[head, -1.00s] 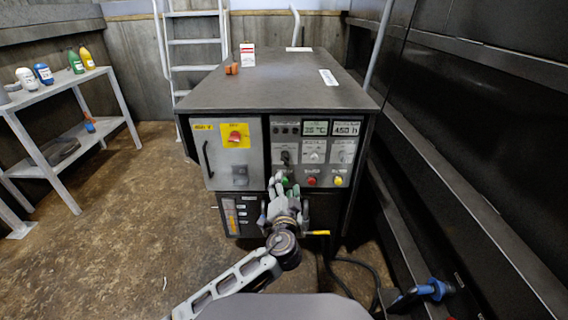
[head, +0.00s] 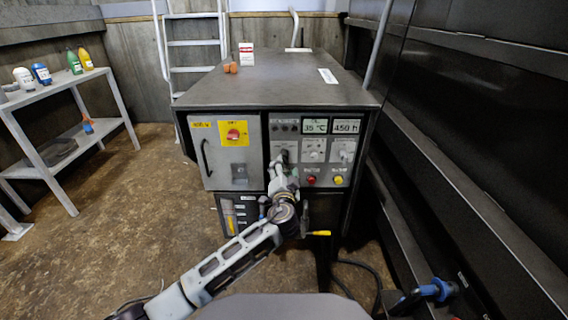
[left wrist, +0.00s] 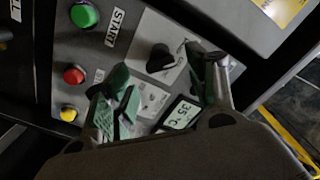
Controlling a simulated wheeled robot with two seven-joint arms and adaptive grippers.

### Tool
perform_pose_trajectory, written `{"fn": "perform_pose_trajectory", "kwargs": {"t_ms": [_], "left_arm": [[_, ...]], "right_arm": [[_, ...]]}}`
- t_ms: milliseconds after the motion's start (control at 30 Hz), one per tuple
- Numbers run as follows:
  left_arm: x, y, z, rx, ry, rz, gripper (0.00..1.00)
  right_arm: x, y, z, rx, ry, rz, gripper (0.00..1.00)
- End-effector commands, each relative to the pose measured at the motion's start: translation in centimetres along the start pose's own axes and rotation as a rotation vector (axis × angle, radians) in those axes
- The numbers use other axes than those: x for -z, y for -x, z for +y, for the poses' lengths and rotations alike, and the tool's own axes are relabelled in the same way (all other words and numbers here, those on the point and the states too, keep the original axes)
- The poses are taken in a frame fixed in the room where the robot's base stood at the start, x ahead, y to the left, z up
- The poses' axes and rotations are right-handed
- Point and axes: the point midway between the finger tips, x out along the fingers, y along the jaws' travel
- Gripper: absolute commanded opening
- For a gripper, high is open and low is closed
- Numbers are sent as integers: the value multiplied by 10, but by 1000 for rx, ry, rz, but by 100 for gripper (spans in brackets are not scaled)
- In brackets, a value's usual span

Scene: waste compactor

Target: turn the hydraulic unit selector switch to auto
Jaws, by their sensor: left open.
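The hydraulic unit (head: 245,95) is a dark cabinet with a grey control panel on its front. The selector switch is a black knob (left wrist: 160,58) on a pale plate in the left wrist view. In the head view the selector knob (head: 284,154) is just above my left gripper (head: 281,170), partly covered by it. In the left wrist view my left gripper (left wrist: 158,82) is open, its green-padded fingers on either side of the knob's line, with nothing held. Whether they touch the knob cannot be told. My right gripper is not in view.
A green start button (left wrist: 85,15), a red button (head: 311,180) and a yellow button (head: 338,180) are close to the knob. Displays (head: 315,126) sit above. A red rotary switch (head: 234,134) is on the left door. A shelf with bottles (head: 42,73) stands far left.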

Motion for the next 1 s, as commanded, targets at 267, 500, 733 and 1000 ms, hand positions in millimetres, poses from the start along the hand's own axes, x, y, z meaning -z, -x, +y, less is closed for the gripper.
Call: {"fn": "perform_pose_trajectory", "kwargs": {"t_ms": [267,500,733,1000], "left_arm": [[0,-26,0,1,-2,1,57],[0,-45,1,0,-1,2,57],[0,-55,0,0,0,1,57],[0,-56,0,0,0,0,57]], "right_arm": [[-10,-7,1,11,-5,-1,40],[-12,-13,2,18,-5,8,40],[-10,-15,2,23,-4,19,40],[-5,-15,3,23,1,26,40]]}}
